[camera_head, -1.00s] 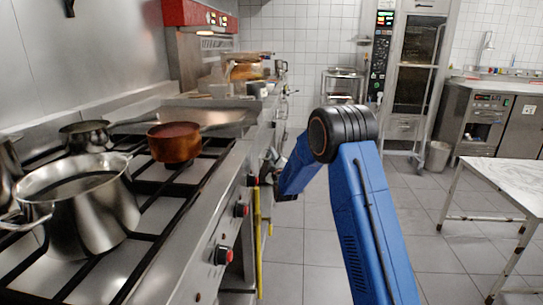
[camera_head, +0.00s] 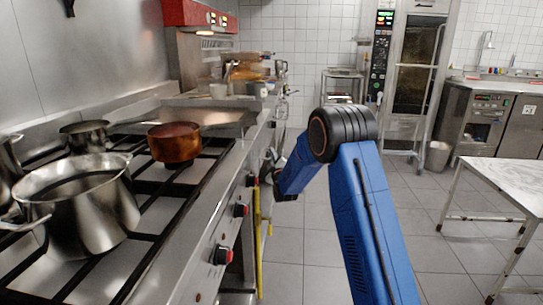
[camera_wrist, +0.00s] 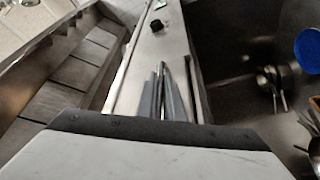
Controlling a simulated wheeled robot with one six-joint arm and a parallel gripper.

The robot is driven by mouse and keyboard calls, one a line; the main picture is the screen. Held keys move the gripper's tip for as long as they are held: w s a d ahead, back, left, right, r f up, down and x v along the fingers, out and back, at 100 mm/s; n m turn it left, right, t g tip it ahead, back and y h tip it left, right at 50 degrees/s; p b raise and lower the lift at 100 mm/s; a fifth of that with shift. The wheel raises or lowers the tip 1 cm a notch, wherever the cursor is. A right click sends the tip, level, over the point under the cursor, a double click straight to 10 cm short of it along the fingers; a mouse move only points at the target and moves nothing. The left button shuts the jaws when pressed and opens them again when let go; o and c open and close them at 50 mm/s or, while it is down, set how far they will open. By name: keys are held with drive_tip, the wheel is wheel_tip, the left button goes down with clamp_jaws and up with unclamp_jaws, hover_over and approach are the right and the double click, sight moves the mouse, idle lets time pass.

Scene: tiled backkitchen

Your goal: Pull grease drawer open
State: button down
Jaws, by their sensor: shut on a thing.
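The cooking range (camera_head: 203,210) runs along the left in the head view, with red-marked knobs on its steel front. My gripper (camera_wrist: 162,98) shows in the wrist view as two narrow grey fingers close together against a steel panel with a black knob (camera_wrist: 157,25). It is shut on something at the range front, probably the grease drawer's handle. The fingers hide the gripped part, and I cannot make out the drawer's outline. In the head view the gripper is at the range front, largely hidden beyond my blue arm.
A steel pot (camera_head: 92,225) and a copper pan (camera_head: 174,150) stand on the burners. A yellow pipe (camera_head: 257,240) runs down the range front. The tiled floor around my arm is clear.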

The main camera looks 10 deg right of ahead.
idle(0.7)
drive_tip(key=s+d, duration=0.3)
drive_tip(key=d, duration=0.6)
drive_tip(key=s+d, duration=0.3)
drive_tip(key=d, duration=0.5)
drive_tip(key=shift+d, duration=0.35)
drive_tip(key=shift+f, duration=0.1)
drive_tip(key=c, duration=2.2)
unclamp_jaws()
drive_tip(key=v, duration=1.7)
drive_tip(key=shift+s, duration=0.15)
